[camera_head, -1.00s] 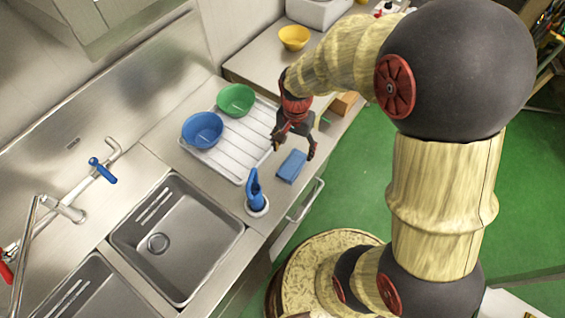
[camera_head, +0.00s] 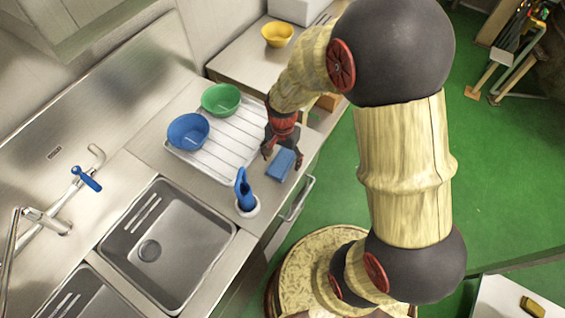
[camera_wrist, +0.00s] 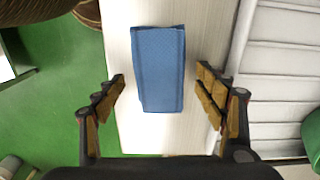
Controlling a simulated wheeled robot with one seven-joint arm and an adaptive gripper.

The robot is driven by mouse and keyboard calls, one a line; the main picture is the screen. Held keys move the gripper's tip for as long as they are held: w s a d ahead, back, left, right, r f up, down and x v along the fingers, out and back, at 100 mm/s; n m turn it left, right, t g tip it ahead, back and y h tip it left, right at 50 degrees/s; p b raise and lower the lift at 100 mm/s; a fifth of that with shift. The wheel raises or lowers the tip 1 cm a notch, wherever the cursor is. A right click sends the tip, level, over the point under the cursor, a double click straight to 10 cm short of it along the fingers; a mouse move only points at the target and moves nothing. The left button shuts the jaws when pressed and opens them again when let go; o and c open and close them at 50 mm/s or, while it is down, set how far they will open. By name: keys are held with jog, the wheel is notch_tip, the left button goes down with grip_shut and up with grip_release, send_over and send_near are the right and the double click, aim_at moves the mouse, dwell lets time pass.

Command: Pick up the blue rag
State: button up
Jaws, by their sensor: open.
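The blue rag (camera_head: 281,165) is a folded flat rectangle lying on the steel counter near its front edge, right of the drying rack. In the wrist view the rag (camera_wrist: 158,68) lies lengthwise, ahead of and between my two fingers. My gripper (camera_head: 283,158) is above the rag in the head view, pointing down. In the wrist view my gripper (camera_wrist: 162,98) is open, with one finger on each side of the rag and a gap on both sides. Nothing is held. How high the fingertips are above the rag is hard to tell.
A white drying rack (camera_head: 215,158) holds a blue bowl (camera_head: 188,131) and a green bowl (camera_head: 221,99). A white holder with a blue item (camera_head: 244,190) stands close to the rag. A sink (camera_head: 167,245) lies left. A yellow bowl (camera_head: 277,34) is at the back.

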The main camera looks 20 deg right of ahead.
aim_at(283, 161)
jog(key=c, duration=0.3)
jog(key=c, duration=0.8)
jog(key=shift+c, duration=0.5)
jog(key=shift+r, duration=0.15)
jog(key=shift+r, duration=0.5)
notch_tip(283, 161, up, 3)
jog(key=shift+d+f+p, duration=0.1)
jog(key=shift+f+p, duration=0.1)
jog(key=shift+p, duration=0.4)
jog(key=s+d+r+p, duration=0.2)
jog(key=s+d+r, duration=0.6)
jog(key=s, duration=0.3)
jog(key=shift+d+r, duration=0.35)
jog(key=shift+r, duration=0.3)
